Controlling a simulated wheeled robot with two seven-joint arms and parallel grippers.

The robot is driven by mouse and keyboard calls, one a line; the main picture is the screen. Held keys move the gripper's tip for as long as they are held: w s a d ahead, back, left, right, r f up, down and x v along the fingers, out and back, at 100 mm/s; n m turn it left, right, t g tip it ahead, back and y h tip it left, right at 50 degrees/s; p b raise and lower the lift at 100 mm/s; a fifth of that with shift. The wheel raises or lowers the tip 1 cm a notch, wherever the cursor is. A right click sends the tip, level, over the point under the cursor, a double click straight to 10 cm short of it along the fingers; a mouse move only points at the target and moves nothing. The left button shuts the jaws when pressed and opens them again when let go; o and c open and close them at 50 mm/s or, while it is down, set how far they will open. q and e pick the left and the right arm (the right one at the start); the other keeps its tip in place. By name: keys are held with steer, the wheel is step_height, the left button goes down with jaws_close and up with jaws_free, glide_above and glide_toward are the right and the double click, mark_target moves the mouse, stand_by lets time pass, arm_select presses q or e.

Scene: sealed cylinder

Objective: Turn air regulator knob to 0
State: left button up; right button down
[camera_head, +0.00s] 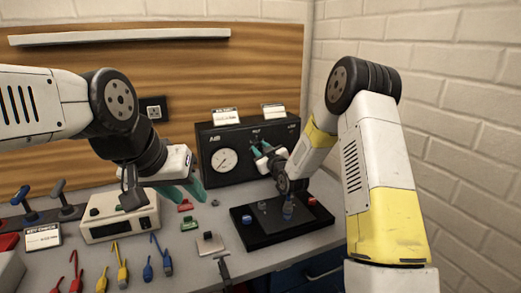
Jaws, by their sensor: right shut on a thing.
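The black air panel (215,142) stands at the back of the bench, with a round white gauge (224,160) on its left part. My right gripper (259,152) reaches from the right to the panel's front, right of the gauge. Its teal fingers are shut on the air regulator knob, which they mostly hide. The knob's setting and the small panel lettering cannot be read. My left gripper (190,190) hangs over the bench left of the panel, its teal fingers pointing right and down. Its finger gap is not clear.
A beige meter box (120,222) stands below my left arm. A black tray (285,236) with several small parts lies before the panel. Coloured cables and clips (188,224) lie at the front left. A brick wall (460,120) bounds the right.

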steer(key=c, duration=1.1)
jaws_free()
steer(key=shift+s, duration=0.1)
steer(key=v, duration=0.7)
steer(key=shift+s+d, duration=0.15)
steer(key=shift+s, duration=0.15)
